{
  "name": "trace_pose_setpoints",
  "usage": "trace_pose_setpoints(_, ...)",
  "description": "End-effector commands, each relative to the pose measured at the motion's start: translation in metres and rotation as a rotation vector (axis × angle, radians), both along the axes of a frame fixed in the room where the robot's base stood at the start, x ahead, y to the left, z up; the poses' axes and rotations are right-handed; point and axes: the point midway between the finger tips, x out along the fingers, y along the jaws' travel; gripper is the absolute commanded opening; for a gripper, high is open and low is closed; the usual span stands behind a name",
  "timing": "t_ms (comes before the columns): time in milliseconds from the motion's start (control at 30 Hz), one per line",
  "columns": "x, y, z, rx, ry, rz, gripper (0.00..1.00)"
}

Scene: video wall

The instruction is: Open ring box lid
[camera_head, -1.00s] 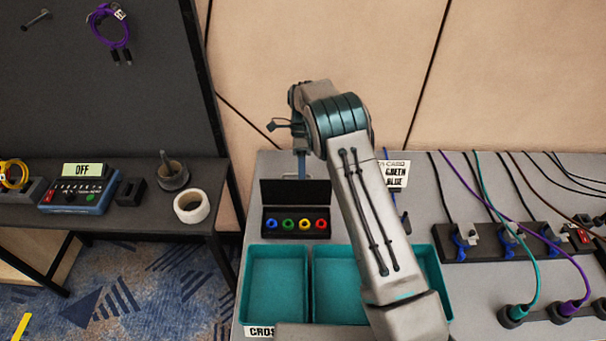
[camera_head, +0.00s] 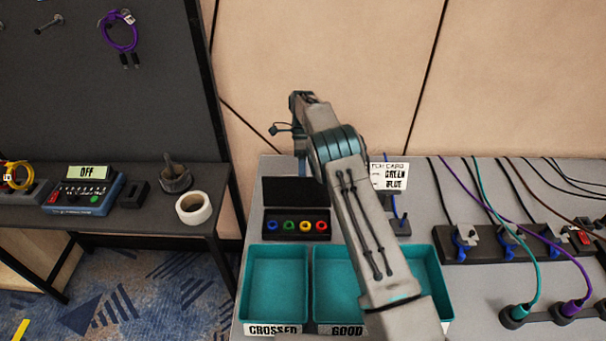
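The ring box (camera_head: 297,236) is a small black box on the grey table, behind the teal trays. Its lid (camera_head: 297,192) stands raised at the back. Blue, green, yellow and red rings (camera_head: 297,225) sit in a row inside the base. My arm reaches from the front right over the trays, and its wrist is above and behind the lid. My gripper (camera_head: 301,176) points down at the lid's back edge, partly hidden behind the lid. Its fingertips are hidden, so I cannot tell whether they are open or touching the lid.
Teal trays (camera_head: 276,318) labelled CROSSED and GOOD stand in front of the box. A white card (camera_head: 389,177) stands to the right, partly behind my arm. A power strip (camera_head: 512,243) with cables lies further right. A side table (camera_head: 130,221) is at the left.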

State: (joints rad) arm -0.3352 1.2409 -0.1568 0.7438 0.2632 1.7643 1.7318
Motion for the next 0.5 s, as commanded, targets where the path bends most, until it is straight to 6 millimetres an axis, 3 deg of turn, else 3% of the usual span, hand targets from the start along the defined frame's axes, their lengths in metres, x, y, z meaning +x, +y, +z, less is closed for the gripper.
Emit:
trace_pose_setpoints(33,0.0032,0.0029,-0.0111,0.009,-0.013,-0.001,0.0)
trace_pose_setpoints(267,0.007,0.0016,-0.0162,0.008,-0.008,0.0,0.0)
trace_pose_setpoints(300,0.0072,0.0012,-0.0172,0.007,-0.006,-0.001,0.2)
trace_pose_setpoints(333,0.0074,0.001,-0.0177,0.007,-0.005,-0.001,0.28)
trace_pose_setpoints(400,0.0072,0.0006,-0.0171,0.006,-0.006,-0.001,0.31)
trace_pose_setpoints(500,0.0025,0.0,-0.0104,0.002,-0.01,-0.003,0.57)
